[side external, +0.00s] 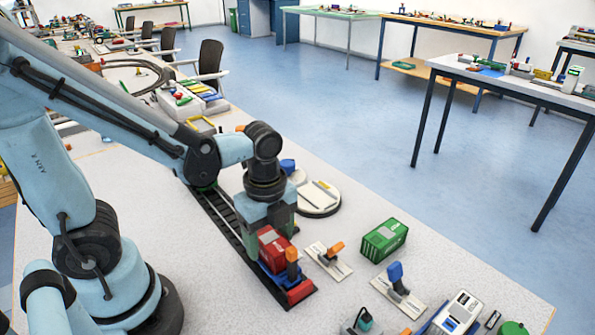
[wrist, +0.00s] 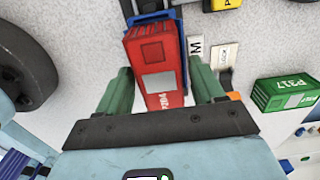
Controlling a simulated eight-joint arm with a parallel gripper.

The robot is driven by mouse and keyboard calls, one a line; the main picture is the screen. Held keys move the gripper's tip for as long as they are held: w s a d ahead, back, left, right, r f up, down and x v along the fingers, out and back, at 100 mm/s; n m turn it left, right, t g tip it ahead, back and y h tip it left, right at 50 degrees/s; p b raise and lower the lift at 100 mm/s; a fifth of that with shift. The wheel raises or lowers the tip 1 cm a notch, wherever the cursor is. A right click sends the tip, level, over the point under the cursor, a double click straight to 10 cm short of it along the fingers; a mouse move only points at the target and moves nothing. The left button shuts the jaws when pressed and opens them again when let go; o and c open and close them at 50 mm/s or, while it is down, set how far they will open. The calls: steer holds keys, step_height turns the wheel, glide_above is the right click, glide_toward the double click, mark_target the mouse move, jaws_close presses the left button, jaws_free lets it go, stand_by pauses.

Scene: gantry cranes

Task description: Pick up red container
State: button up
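The red container (side external: 272,243) sits on a blue and red rail wagon (side external: 300,290) on the dark track. In the wrist view the red container (wrist: 153,50) lies between the two green fingers of my gripper (wrist: 158,78). The left finger is close to its side; a gap shows at the right finger. My gripper (side external: 268,218) points down over the container's rear end. The fingers are open. Their lower ends and any contact with the container are partly hidden in the side view.
A green container (side external: 384,240) stands to the right on the table. Small lever plates (side external: 328,259) lie beside the track, with another (side external: 398,291) nearer the front. A round white turntable (side external: 318,199) is behind my gripper. Clear tabletop lies left of the track.

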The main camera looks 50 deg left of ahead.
mark_target(269, 237)
steer(key=c, duration=0.7)
steer(key=shift+r, duration=3.75)
